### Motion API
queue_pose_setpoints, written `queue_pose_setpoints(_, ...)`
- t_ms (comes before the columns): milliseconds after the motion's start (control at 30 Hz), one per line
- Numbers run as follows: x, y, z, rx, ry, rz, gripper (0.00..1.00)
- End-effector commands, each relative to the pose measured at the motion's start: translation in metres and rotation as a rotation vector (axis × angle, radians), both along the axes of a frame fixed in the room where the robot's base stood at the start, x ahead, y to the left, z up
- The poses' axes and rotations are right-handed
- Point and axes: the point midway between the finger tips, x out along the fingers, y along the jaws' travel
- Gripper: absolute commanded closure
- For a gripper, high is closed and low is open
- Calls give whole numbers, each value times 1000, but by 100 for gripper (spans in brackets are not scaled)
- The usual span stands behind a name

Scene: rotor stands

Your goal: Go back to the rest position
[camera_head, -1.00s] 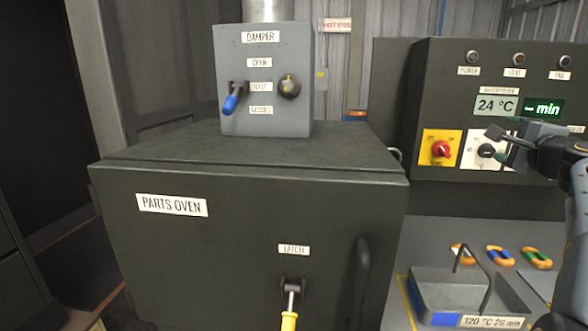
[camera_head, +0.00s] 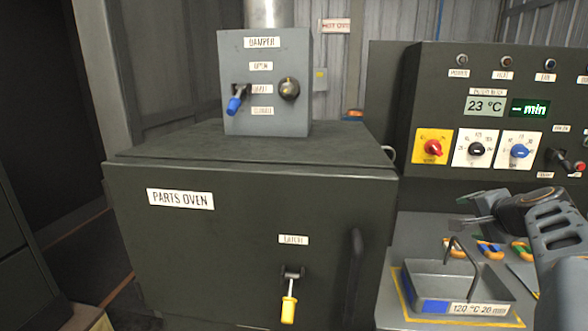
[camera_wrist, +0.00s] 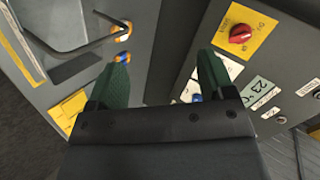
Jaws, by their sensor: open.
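My gripper (camera_head: 470,212) is at the right of the head view, in front of the control panel and above the tray. In the wrist view its two green fingers (camera_wrist: 160,80) are spread apart with nothing between them. The control panel (camera_head: 420,100) has a red knob (camera_head: 433,147), a black-pointer dial (camera_head: 476,149) and a blue dial (camera_head: 519,151). Its displays read 23 °C and "– min". The gripper is apart from the knobs. The red knob also shows in the wrist view (camera_wrist: 240,33).
The closed parts oven (camera_head: 240,240) has a yellow-tipped latch (camera_head: 289,300) and a damper box (camera_head: 265,100) with a blue lever on top. A handled tray (camera_head: 425,290) labelled 120 °C 20 min sits on the bench, with several coloured rings (camera_head: 488,249) behind it.

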Motion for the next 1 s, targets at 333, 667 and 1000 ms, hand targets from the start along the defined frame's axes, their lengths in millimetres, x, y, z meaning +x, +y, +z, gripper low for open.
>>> queue_pose_setpoints(333,-119,164,-113,-475,601,670,25)
queue_pose_setpoints(667,-177,234,-114,-746,634,1005,25)
queue_pose_setpoints(1000,-177,240,-110,-759,617,1023,25)
